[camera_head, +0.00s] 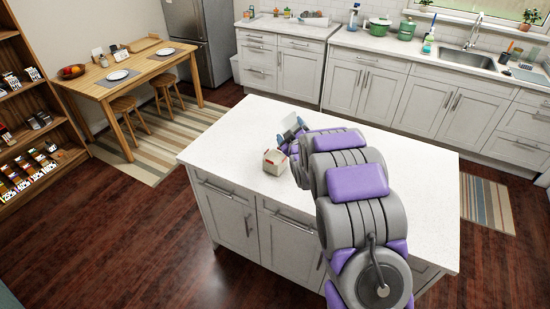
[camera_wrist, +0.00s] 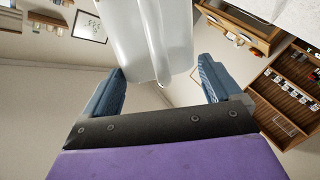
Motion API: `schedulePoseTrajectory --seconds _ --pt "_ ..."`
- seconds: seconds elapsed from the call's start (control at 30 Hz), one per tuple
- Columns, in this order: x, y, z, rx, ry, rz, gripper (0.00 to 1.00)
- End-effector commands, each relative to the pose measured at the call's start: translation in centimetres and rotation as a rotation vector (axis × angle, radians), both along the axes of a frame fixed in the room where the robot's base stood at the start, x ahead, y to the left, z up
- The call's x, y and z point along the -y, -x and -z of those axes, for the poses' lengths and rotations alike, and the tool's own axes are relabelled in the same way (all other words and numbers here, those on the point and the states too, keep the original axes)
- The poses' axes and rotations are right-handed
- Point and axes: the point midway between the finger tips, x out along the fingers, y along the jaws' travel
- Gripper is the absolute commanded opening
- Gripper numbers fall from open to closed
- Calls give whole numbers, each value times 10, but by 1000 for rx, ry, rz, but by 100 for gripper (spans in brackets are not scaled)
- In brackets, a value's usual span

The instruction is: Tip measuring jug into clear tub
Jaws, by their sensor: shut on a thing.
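The measuring jug (camera_wrist: 130,25) is a pale, translucent vessel with a handle. It fills the top middle of the wrist view, with its handle between my blue fingers. In the head view the jug (camera_head: 291,124) shows small and tilted above the island counter. My gripper (camera_wrist: 163,80) is shut on the jug; in the head view my gripper (camera_head: 286,142) is partly hidden by my arm. A small pale, boxy tub (camera_head: 274,163) with reddish marks stands on the counter just in front of the jug. Its contents are too small to tell, and the wrist view does not show it.
The white island counter (camera_head: 235,135) is otherwise bare where it shows; my arm hides part of it. A wooden table (camera_head: 105,90) with plates and stools stands at the back left. Shelves (camera_head: 35,120) line the left edge. A sink counter (camera_head: 370,43) runs along the back.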

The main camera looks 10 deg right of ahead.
Motion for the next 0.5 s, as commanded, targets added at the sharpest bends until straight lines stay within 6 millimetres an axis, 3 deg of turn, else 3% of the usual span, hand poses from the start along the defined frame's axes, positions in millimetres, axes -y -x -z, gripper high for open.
schedulePoseTrajectory --seconds 0.5 --pt "54 6 -22 45 -363 3 12"
